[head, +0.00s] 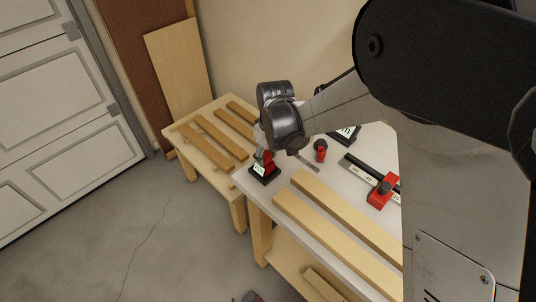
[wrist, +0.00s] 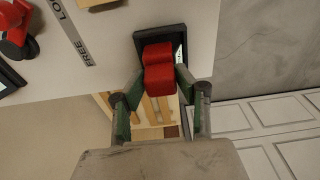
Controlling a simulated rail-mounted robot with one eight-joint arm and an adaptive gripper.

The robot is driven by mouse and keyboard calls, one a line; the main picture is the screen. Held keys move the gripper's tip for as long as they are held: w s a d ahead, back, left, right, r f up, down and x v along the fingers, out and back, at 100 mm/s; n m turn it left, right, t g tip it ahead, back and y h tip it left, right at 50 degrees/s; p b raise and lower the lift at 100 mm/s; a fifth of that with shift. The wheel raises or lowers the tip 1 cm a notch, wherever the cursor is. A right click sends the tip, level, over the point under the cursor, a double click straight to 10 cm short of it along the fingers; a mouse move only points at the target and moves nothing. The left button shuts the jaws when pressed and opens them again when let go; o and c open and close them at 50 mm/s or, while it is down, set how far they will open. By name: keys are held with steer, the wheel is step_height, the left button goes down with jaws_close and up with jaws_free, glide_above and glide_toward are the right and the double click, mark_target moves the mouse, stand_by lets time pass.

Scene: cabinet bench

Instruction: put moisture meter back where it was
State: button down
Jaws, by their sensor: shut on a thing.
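The moisture meter, which appears to be the red block (wrist: 158,68), is between the fingers of my gripper (wrist: 160,86) in the wrist view. It also shows as a red patch under the gripper in the head view (head: 268,160). My gripper is shut on it. The meter is at a small black holder (wrist: 146,38) with a white label, at the near left corner of the white bench; the holder also shows in the head view (head: 265,177). I cannot tell whether the meter rests in the holder or is just above it.
A red tool (head: 320,151) and a metal strip (head: 308,163) lie near the holder. A red clamp-like tool (head: 383,190) and pale wooden boards (head: 340,225) lie further right. A low wooden table (head: 205,150) with slats stands left.

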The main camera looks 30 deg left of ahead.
mark_target(270, 164)
steer(key=shift+f, duration=0.2)
steer(key=c, duration=1.3)
jaws_free()
steer(key=shift+r, duration=0.15)
steer(key=r, duration=0.4)
steer(key=d+r, duration=0.1)
steer(key=r, duration=0.3)
steer(key=r+b, duration=0.1)
steer(key=r, duration=0.3)
steer(key=shift+s+d, duration=0.15)
steer(key=shift+d, duration=0.1)
